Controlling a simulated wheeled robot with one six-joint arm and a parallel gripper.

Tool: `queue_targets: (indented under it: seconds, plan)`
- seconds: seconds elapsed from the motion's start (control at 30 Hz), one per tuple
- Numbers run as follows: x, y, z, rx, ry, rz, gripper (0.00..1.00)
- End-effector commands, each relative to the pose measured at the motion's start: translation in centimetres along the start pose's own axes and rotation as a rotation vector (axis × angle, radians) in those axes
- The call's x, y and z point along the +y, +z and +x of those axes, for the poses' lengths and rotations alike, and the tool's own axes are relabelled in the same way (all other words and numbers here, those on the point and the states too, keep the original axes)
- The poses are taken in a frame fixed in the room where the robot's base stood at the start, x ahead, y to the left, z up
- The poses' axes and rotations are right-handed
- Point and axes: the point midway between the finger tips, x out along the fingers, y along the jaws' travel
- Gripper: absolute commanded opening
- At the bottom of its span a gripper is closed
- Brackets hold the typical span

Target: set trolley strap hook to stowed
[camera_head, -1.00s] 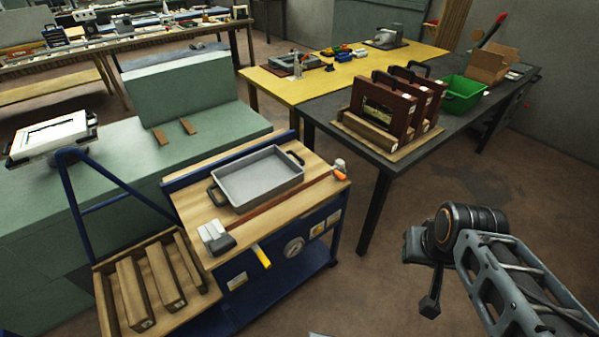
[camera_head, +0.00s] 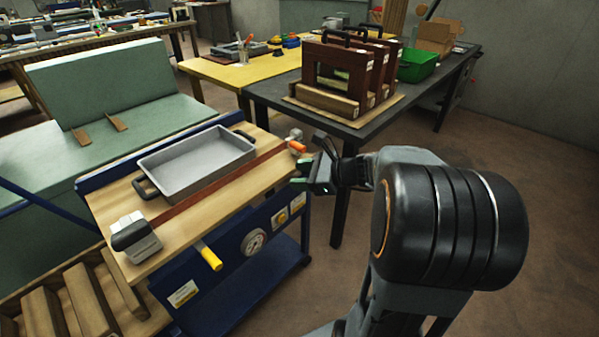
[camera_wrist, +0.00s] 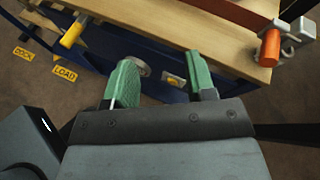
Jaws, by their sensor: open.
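The trolley (camera_head: 125,205) has a wooden top and a blue frame. A brown strap (camera_head: 215,187) runs across its top, in front of a grey tray (camera_head: 198,162). At the strap's right end is a metal hook with an orange handle (camera_head: 297,147), at the trolley's right edge. In the wrist view the orange handle (camera_wrist: 270,47) hangs beside a metal fitting (camera_wrist: 290,32) at upper right. My gripper (camera_head: 303,172) is open and empty, just right of and slightly below the hook. Its green fingertips (camera_wrist: 163,75) point towards the trolley's front edge, apart from the handle.
A yellow lever (camera_head: 209,256) and a round gauge (camera_head: 254,242) are on the trolley's front. A dark table (camera_head: 350,128) with brown frames (camera_head: 352,75) stands behind my gripper. Floor to the right is clear.

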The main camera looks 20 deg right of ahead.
Motion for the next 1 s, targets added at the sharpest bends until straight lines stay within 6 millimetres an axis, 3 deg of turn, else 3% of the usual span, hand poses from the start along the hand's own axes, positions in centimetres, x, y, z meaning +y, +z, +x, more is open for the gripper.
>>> queue_targets:
  seconds: [0.03, 0.2, 0.3, 0.43, 0.53, 1.0]
  plan:
    - [-1.6, -3.1, 0.0, -0.061, -0.081, 0.116, 0.51]
    - [-6.5, -6.9, -2.3, -0.246, -0.283, 0.383, 0.51]
    - [-8.2, -8.1, -3.5, -0.315, -0.35, 0.464, 0.51]
    - [-9.4, -8.6, -3.7, -0.359, -0.388, 0.508, 0.51]
    - [-10.1, -8.4, -2.7, -0.367, -0.393, 0.516, 0.51]
    - [-13.9, -6.3, 4.8, -0.363, -0.393, 0.513, 0.51]
